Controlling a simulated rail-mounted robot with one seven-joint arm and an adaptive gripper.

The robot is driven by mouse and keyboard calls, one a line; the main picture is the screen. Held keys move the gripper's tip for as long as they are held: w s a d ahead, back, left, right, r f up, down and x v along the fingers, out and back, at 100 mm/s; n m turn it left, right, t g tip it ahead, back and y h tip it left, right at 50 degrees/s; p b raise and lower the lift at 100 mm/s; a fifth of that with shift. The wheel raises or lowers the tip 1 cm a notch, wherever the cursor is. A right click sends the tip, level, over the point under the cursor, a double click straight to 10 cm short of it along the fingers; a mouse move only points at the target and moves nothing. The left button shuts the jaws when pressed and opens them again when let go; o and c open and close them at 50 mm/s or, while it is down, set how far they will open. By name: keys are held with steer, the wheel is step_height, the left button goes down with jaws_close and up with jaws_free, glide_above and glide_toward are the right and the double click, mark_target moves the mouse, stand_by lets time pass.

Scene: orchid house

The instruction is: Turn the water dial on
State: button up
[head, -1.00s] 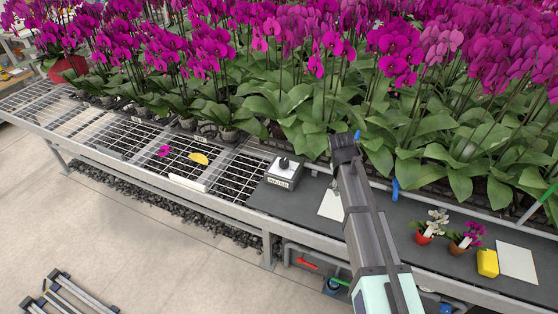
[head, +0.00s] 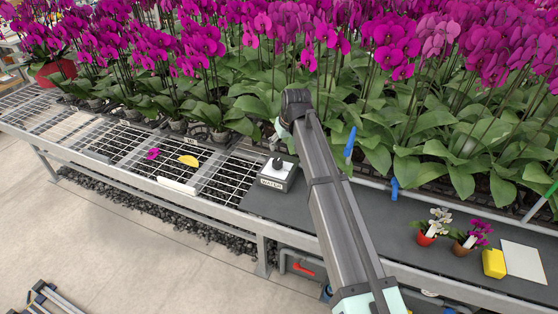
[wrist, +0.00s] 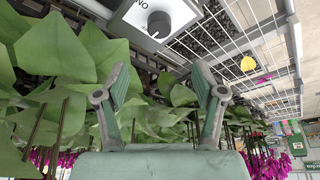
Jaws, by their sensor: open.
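The water dial is a dark round knob (head: 277,163) on a white-topped grey box (head: 269,183) with a "WATER" label, at the left end of the dark bench mat.
Dense orchids with broad leaves (wrist: 60,50) stand close behind the box and around my gripper. A wire-mesh bench section (head: 120,140) lies left of the box, with a yellow piece (head: 188,161) and a magenta bloom (head: 152,153). Small pots and a yellow block (head: 493,263) stand right.

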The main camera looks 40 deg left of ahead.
mark_target(278, 161)
steer(key=p+x, duration=0.2)
steer(key=x, duration=1.1)
steer(key=shift+f+p, duration=0.2)
steer(key=shift+p, duration=0.2)
steer(key=shift+c, duration=0.4)
steer(key=c, duration=1.1)
